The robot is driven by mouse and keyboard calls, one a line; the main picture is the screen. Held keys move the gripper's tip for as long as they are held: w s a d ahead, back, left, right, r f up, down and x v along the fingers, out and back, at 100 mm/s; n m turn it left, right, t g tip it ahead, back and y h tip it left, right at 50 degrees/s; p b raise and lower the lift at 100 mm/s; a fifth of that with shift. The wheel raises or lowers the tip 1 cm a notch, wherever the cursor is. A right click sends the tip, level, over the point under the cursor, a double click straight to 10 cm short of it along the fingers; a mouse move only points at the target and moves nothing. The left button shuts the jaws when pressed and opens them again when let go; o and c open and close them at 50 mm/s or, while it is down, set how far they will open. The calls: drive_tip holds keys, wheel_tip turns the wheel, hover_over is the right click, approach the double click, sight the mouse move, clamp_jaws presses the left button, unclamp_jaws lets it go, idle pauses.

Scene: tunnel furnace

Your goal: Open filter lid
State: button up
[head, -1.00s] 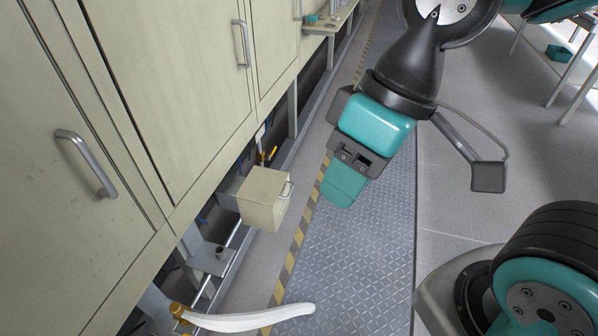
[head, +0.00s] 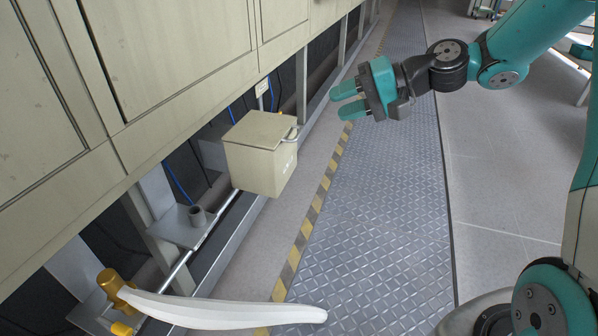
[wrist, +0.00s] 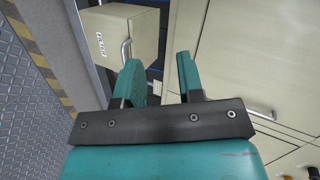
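The filter is a beige box (head: 258,168) low beside the cabinets in the head view. Its flat lid (head: 258,130) lies shut on top, and a curved metal handle (head: 291,134) sits at its right edge. My gripper (head: 336,101) is to the right of the box and above it, fingers pointing left, apart from the handle. In the wrist view the two teal fingers (wrist: 160,68) are spread with nothing between them. The box (wrist: 132,30) and its handle (wrist: 125,52) show beyond the left finger.
Beige cabinets (head: 170,60) line the left side. A metal rail (head: 205,238) runs below the box. The diamond-plate walkway (head: 370,220) is clear.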

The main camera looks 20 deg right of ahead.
sight(299, 133)
drive_tip(key=w+d+f+m+t+b, duration=0.4)
drive_tip(key=d+f+b, duration=0.3)
drive_tip(key=d+f, duration=0.3)
drive_tip(key=shift+y, duration=0.5)
drive_tip(key=b+x, duration=0.2)
drive_tip(key=x, duration=0.4)
drive_tip(key=b+x, duration=0.2)
drive_tip(key=x, duration=0.4)
drive_tip(key=s+b+x, duration=0.1)
drive_tip(key=b+x, duration=0.1)
drive_tip(key=x, duration=0.4)
drive_tip(key=shift+w+a+f, duration=0.15)
drive_tip(key=shift+a+f, duration=0.2)
drive_tip(key=shift+a, duration=0.05)
clamp_jaws()
